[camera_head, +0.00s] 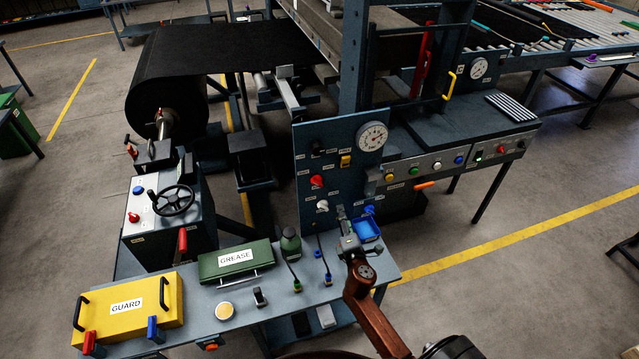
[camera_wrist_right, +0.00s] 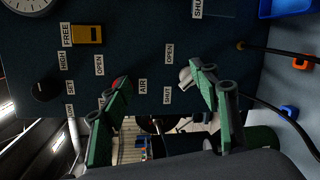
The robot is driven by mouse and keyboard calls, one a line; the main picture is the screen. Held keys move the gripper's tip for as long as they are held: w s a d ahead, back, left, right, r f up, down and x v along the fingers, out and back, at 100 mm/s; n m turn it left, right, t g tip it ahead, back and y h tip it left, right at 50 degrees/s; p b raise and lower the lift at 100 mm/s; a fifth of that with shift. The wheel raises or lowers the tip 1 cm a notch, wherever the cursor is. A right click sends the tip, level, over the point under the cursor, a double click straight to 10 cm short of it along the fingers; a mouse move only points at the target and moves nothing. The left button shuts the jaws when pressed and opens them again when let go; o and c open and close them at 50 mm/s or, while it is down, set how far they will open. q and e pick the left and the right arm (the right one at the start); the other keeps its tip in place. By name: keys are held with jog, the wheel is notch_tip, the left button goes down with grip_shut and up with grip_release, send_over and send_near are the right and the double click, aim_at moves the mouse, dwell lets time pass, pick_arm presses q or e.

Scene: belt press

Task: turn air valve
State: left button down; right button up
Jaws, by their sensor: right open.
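The upright blue panel (camera_head: 342,150) carries a red knob (camera_head: 316,181) and a white knob (camera_head: 322,205) below it. My right gripper (camera_head: 343,214) is in front of the panel's lower right part. Contact cannot be told. My left gripper is not in view.
The panel also holds a gauge (camera_head: 372,136), a black knob (camera_wrist_right: 43,90) and a yellow FREE block (camera_wrist_right: 87,35). A blue tray (camera_head: 367,229) sits beside my right gripper. On the bench stand a green GREASE box (camera_head: 237,262), a green bottle (camera_head: 291,245) and a yellow GUARD cover (camera_head: 160,302).

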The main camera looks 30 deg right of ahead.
aim_at(318, 185)
jog(key=w+a+r+n+t+y, duration=0.2)
jog(key=w+a+r+n, duration=0.2)
jog(key=w+r+n, duration=0.25)
jog(key=shift+n, duration=0.35)
jog(key=x, duration=0.7)
jog(key=shift+a+f, duration=0.1)
jog(key=shift+a, duration=0.05)
jog(key=shift+c, duration=0.5)
jog(key=c, duration=1.1)
jog(key=shift+o, duration=0.2)
